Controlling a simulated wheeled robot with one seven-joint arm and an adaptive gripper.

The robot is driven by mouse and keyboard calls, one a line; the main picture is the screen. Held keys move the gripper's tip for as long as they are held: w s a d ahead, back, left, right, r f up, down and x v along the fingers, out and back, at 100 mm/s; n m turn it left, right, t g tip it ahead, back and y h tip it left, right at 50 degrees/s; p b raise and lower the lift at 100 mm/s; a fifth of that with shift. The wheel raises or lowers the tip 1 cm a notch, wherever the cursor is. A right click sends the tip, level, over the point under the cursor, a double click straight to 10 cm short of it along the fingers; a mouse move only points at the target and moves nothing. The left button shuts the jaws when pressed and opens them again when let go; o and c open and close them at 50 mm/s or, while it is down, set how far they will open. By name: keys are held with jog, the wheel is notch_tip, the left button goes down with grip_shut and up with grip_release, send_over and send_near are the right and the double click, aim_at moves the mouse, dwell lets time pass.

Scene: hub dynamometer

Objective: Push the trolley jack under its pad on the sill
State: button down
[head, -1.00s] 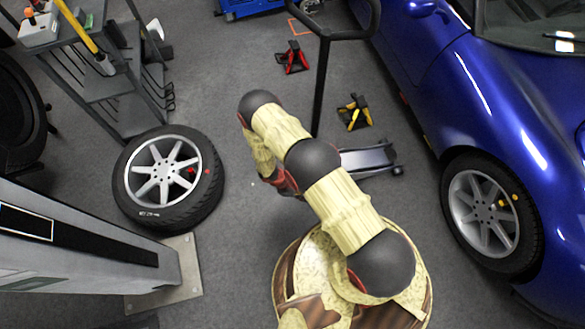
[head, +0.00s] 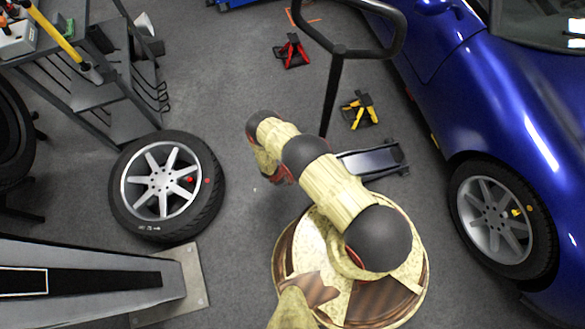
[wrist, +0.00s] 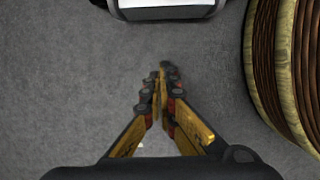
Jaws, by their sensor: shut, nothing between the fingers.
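The trolley jack (head: 372,160) sits on the floor between my arm and the blue car, its low grey body partly hidden by my arm. Its tall black handle (head: 331,95) rises to a wide loop. The car's sill (head: 424,122) runs to the right of the jack, with a gap of floor between. I cannot clearly make out the pad on it. My gripper (wrist: 160,78) is shut and empty, low over bare floor; in the head view it is mostly hidden behind my arm, left of the jack. A dark and pale edge, probably the jack (wrist: 166,10), lies ahead of the fingertips.
A yellow stand (head: 360,110) and a red stand (head: 292,51) are on the floor beyond the jack. A loose wheel (head: 166,186) lies at left, near a lift post (head: 85,278) and a grey tool cart (head: 85,85). The car's front wheel (head: 492,219) is at right.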

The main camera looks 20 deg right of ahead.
jog(key=b+x, duration=0.4)
jog(key=x, duration=0.4)
jog(key=shift+d+f, duration=0.1)
jog(key=shift+f, duration=0.2)
jog(key=d, duration=0.3)
jog(key=shift+f, duration=0.1)
jog(key=shift+d+b, duration=0.3)
jog(key=shift+d, duration=0.25)
jog(key=shift+d, duration=0.1)
